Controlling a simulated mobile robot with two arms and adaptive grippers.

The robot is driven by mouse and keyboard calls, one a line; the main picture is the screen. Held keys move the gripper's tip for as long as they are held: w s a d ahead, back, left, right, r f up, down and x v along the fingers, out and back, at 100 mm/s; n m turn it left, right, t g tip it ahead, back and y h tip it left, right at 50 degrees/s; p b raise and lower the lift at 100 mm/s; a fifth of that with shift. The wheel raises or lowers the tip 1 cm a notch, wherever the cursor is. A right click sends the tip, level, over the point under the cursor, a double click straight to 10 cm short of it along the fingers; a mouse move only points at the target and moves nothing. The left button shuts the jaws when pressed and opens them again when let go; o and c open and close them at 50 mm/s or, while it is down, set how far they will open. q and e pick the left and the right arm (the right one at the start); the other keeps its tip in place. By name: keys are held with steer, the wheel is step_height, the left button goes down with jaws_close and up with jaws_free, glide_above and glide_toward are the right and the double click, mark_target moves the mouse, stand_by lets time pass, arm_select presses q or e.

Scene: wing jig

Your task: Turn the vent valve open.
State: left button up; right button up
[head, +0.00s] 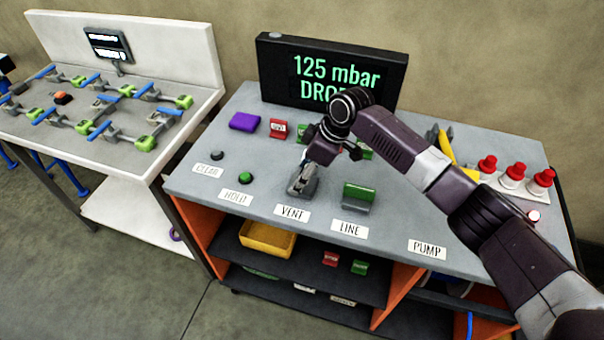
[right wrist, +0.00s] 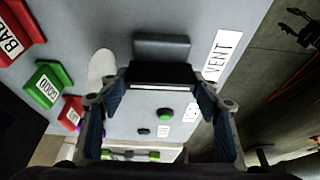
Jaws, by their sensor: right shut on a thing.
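The vent valve (head: 301,188) stands behind the VENT label (head: 292,212) on the grey bench top. My right gripper (head: 311,172) reaches down onto it from above and hides part of it. In the right wrist view, the vent valve (right wrist: 161,46) shows a grey part and a dark block between my fingers. My right gripper (right wrist: 160,100) is shut on the valve's handle, one finger on each side. The VENT label (right wrist: 222,57) lies to the right of it there. My left gripper is not in view.
The line valve (head: 358,197) with a green handle stands to the right. A black display (head: 330,70) reads "125 mbar" above a partly hidden word. A green button (head: 245,178), a purple block (head: 244,121) and red-capped parts (head: 512,178) are on the bench.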

stand_by(0.3)
steer(key=o, duration=1.2)
steer(key=shift+c, duration=0.2)
steer(key=shift+d+r, duration=0.1)
steer(key=shift+r, duration=0.1)
steer(key=v, duration=1.1)
steer(key=shift+r, duration=0.35)
steer(key=shift+s+d+f, duration=0.1)
